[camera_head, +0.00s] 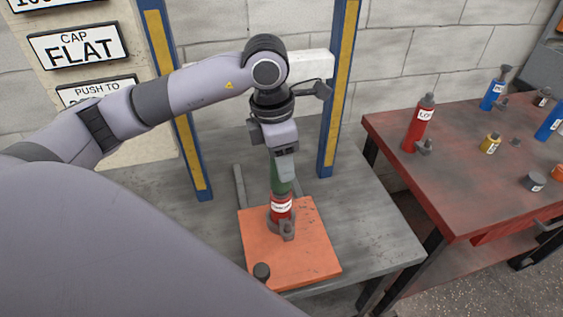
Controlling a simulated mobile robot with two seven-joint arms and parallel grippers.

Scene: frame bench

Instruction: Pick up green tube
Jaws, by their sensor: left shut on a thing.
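The green tube (280,188) stands upright, directly above a red part with a white label (281,208). I cannot tell whether the two are one piece or joined. My left gripper (284,172) reaches down from above and is shut on the green tube at its upper end. The gripper hides the top of the tube. The red part's lower end is at the orange board (315,255), partly hidden by a small grey fitting (287,229). My right gripper is not in view.
The orange board lies on a grey bench (375,235) between blue and yellow posts (340,90). A red table (470,190) at the right holds a red bottle (418,125), a blue bottle (492,94) and small cans.

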